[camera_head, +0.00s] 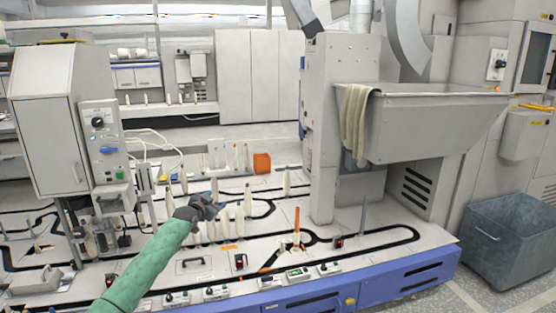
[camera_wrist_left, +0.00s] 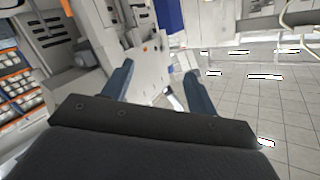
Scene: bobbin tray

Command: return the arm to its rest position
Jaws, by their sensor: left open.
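My left arm in a green sleeve (camera_head: 150,267) reaches in from the bottom of the head view. My left gripper (camera_head: 207,203) is at its end, dark grey-blue, over the bench near a group of pale upright bobbins (camera_head: 240,222). In the left wrist view the two fingers of my left gripper (camera_wrist_left: 159,74) stand apart with nothing held between them. Whether the gripper touches any bobbin cannot be told. My right gripper is not in view.
The bench top (camera_head: 370,262) has black tracks, small switches and an upright orange-tipped rod (camera_head: 296,228). An orange box (camera_head: 262,163) stands behind. A grey machine with a hopper (camera_head: 430,125) rises at right, a cabinet (camera_head: 62,120) at left. A grey bin (camera_head: 510,240) stands on the floor.

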